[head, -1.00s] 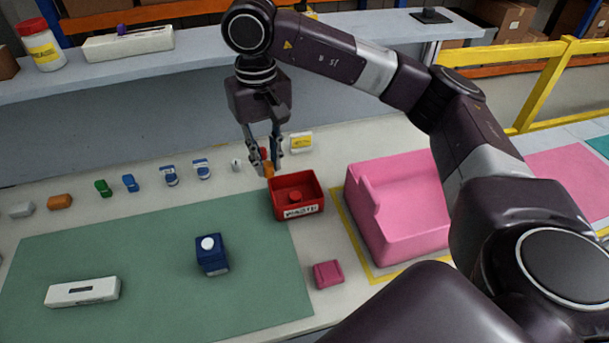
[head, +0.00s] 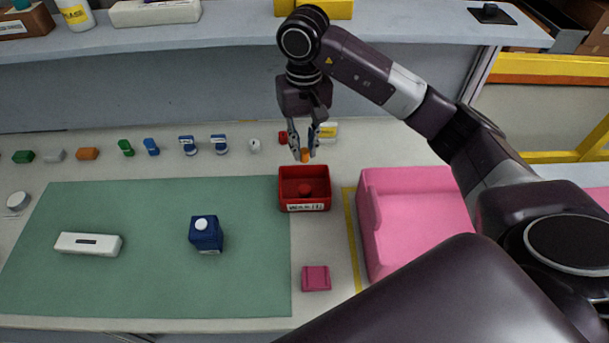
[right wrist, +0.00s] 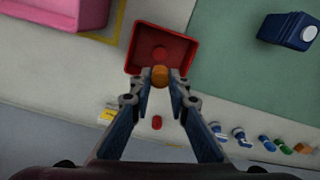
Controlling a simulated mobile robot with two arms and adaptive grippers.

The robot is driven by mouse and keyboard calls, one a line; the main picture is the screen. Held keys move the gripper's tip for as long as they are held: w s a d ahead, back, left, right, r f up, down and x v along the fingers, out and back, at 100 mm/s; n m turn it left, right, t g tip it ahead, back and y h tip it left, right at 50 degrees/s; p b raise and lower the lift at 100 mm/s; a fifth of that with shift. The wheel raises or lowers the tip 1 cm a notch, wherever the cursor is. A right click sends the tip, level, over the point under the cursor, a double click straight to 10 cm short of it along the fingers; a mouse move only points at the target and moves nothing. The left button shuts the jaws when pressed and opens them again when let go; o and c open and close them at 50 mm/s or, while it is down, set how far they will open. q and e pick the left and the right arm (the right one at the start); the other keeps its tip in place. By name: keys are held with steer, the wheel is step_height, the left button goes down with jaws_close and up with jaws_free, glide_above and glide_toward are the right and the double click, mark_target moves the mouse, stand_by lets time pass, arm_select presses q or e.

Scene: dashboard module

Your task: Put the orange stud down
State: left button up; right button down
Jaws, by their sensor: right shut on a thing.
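The orange stud (head: 305,155) is between the fingertips of my right gripper (head: 303,152), which is shut on it. It hangs just behind the red bin in the head view. In the right wrist view the stud (right wrist: 160,76) shows at the fingertips, overlapping the near edge of the red bin (right wrist: 187,52). The red bin (head: 304,206) has a label on its front and a red round piece (head: 305,189) inside. The exact height of the stud above the table is hard to tell. My left gripper is not in view.
A row of small parts, including a green one (head: 126,148) and an orange one (head: 87,153), lies behind the green mat (head: 150,285). A dark blue box (head: 206,235) stands on the mat.

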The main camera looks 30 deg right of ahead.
step_height(320, 180, down, 6)
steer(key=shift+s+r+p, duration=0.1)
steer(key=shift+r+p, duration=0.05)
steer(key=shift+p, duration=0.55)
steer(key=shift+f, duration=0.6)
step_height(320, 180, down, 4)
steer(key=shift+r+p, duration=0.15)
steer(key=shift+p, duration=0.45)
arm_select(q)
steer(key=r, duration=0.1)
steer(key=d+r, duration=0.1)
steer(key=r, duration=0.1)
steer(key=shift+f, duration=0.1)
arm_select(e)
steer(key=shift+f+b, duration=0.5)
steer(key=shift+b, duration=0.2)
steer(key=c, duration=1.8)
jaws_free()
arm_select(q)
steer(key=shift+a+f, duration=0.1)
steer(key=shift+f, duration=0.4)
arm_select(e)
steer(key=shift+r, duration=0.1)
